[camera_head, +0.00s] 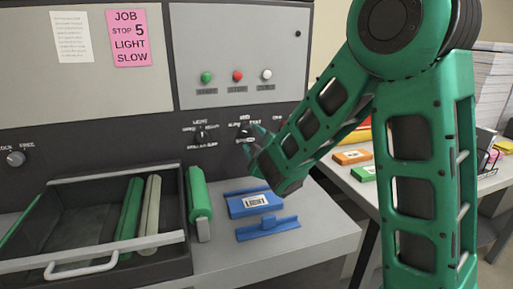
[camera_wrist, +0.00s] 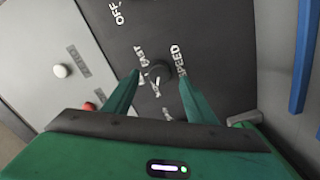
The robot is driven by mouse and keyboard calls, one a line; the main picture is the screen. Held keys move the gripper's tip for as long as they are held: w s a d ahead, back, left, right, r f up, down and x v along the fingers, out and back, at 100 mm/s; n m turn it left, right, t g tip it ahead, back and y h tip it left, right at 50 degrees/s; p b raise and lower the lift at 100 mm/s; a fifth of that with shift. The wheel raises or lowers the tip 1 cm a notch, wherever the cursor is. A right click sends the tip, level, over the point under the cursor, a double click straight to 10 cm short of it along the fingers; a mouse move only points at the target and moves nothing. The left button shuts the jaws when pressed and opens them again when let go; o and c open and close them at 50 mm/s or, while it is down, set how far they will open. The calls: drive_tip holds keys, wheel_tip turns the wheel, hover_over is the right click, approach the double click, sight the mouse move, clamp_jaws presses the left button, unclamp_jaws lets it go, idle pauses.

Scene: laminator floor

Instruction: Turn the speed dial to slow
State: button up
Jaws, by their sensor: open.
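The speed dial (camera_wrist: 158,70) is a small dark round knob on the dark panel, beside the word SPEED, which appears sideways in the wrist view. In the head view the dial (camera_head: 245,131) is partly hidden by my gripper (camera_head: 251,141). In the wrist view my gripper (camera_wrist: 160,78) is open, with one green finger on each side of the dial. I cannot tell whether the fingers touch it. The dial's pointer is too small to read. A pink note (camera_head: 130,38) reads JOB, STOP 5, LIGHT, SLOW.
Another dial (camera_head: 202,133) under LIGHT is left of the speed dial, and a further knob (camera_head: 16,158) is at far left. Green, red and white buttons (camera_head: 237,76) are above. Below are an open drawer (camera_head: 118,243), a green roller (camera_head: 199,195) and blue parts (camera_head: 268,230).

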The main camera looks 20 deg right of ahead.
drive_tip(key=s, duration=0.6)
drive_tip(key=shift+s, duration=0.1)
drive_tip(key=s+d+f+m+g+h, duration=0.2)
drive_tip(key=d+m+h, duration=0.1)
drive_tip(key=d, duration=0.4)
drive_tip(key=s+d+f+m+g+h, duration=0.1)
drive_tip(key=s+d+m+g+h, duration=0.15)
drive_tip(key=d, duration=0.35)
drive_tip(key=s+d+f+m+g, duration=0.2)
drive_tip(key=s+d+m, duration=0.1)
drive_tip(key=s, duration=0.2)
drive_tip(key=s+d+f+m+g, duration=0.2)
drive_tip(key=s+d+g, duration=0.1)
drive_tip(key=s, duration=0.2)
drive_tip(key=s+d+f+m+g, duration=0.2)
drive_tip(key=s+d+m, duration=0.1)
drive_tip(key=s+d, duration=0.1)
drive_tip(key=shift+s+d+f+m+g, duration=0.1)
drive_tip(key=shift+s+f+m+g, duration=0.25)
drive_tip(key=shift+s, duration=0.05)
drive_tip(key=s+a+m+g+y, duration=0.2)
drive_tip(key=s+a+g, duration=0.1)
drive_tip(key=s, duration=0.7)
drive_tip(key=s+a+m+g+y, duration=0.2)
drive_tip(key=s+a+g+y, duration=0.1)
drive_tip(key=s, duration=0.7)
drive_tip(key=shift+f+y, duration=0.3)
drive_tip(key=shift+y, duration=0.05)
drive_tip(key=shift+w, duration=0.1)
